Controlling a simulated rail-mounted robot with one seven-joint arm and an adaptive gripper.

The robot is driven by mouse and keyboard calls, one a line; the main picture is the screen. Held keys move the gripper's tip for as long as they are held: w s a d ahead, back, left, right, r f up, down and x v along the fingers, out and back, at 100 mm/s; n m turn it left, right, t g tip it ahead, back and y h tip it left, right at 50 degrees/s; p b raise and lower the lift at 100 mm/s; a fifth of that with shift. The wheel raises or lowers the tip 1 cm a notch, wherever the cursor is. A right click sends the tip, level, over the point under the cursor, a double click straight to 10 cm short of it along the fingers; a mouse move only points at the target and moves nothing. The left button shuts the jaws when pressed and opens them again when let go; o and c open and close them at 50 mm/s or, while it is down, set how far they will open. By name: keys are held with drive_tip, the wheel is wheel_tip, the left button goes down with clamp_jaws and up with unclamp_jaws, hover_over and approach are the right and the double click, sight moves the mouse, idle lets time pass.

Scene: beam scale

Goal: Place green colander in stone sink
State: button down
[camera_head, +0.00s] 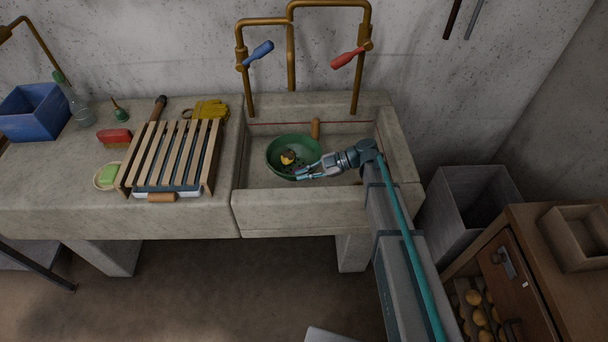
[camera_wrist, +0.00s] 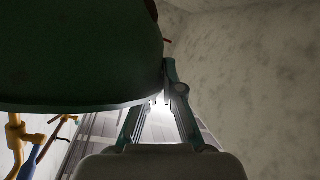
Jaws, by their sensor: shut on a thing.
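The green colander (camera_head: 275,148) is a round bowl in or just above the left half of the stone sink (camera_head: 310,208). A small yellow and dark thing lies inside it. My gripper (camera_head: 305,173) reaches in from the right and is shut on the colander's right rim. In the wrist view the colander (camera_wrist: 75,55) fills the upper left as a large dark green shape, and my gripper (camera_wrist: 160,92) meets its lower right edge. Whether the colander's base touches the sink floor cannot be told.
A wooden slatted rack (camera_head: 172,155) stands on the counter left of the sink. A wooden cylinder (camera_head: 316,128) is at the sink's back. Brass pipes with a blue handle (camera_head: 258,54) and a red handle (camera_head: 348,57) rise behind.

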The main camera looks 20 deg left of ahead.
drive_tip(key=shift+f+b, duration=0.4)
drive_tip(key=shift+b, duration=0.3)
drive_tip(key=c, duration=1.3)
unclamp_jaws()
drive_tip(key=shift+r, duration=0.1)
drive_tip(key=shift+r+p, duration=0.6)
drive_tip(key=shift+p, duration=0.55)
drive_tip(key=b+v, duration=0.3)
drive_tip(key=v, duration=0.9)
drive_tip(key=shift+b, duration=0.4)
